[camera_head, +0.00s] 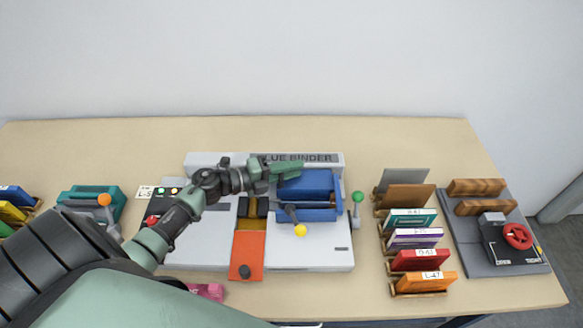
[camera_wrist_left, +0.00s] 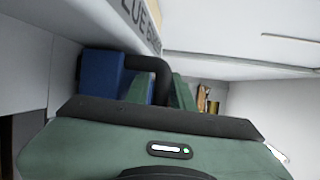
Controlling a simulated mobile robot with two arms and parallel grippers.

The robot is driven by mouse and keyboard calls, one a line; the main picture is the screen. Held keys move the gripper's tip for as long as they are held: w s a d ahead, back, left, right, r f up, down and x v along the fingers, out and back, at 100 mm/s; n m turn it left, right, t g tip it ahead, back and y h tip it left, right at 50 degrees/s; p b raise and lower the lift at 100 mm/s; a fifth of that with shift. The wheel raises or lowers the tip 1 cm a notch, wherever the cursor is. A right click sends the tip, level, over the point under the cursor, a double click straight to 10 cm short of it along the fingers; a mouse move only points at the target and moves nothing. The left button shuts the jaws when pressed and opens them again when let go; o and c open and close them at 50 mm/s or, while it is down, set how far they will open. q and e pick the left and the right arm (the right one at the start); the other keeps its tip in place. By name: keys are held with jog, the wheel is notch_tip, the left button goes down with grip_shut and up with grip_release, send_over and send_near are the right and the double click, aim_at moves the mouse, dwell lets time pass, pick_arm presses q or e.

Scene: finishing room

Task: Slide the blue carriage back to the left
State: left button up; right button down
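The blue carriage (camera_head: 312,184) sits on the right half of the grey-white glue binder, at its back. My left gripper (camera_head: 288,169) is at the carriage's back left corner. In the left wrist view a blue part (camera_wrist_left: 98,75) carries a black curved handle (camera_wrist_left: 150,64). The green fingers (camera_wrist_left: 160,92) lie on either side of this handle. Whether they press on it cannot be told. My right gripper is not in view.
An orange plate (camera_head: 248,252) with a dark knob is left of the carriage. A green-knobbed lever (camera_head: 357,198) stands at the binder's right. The back table strip is clear.

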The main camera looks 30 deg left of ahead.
pick_arm(q)
grip_shut()
dwell(1.4)
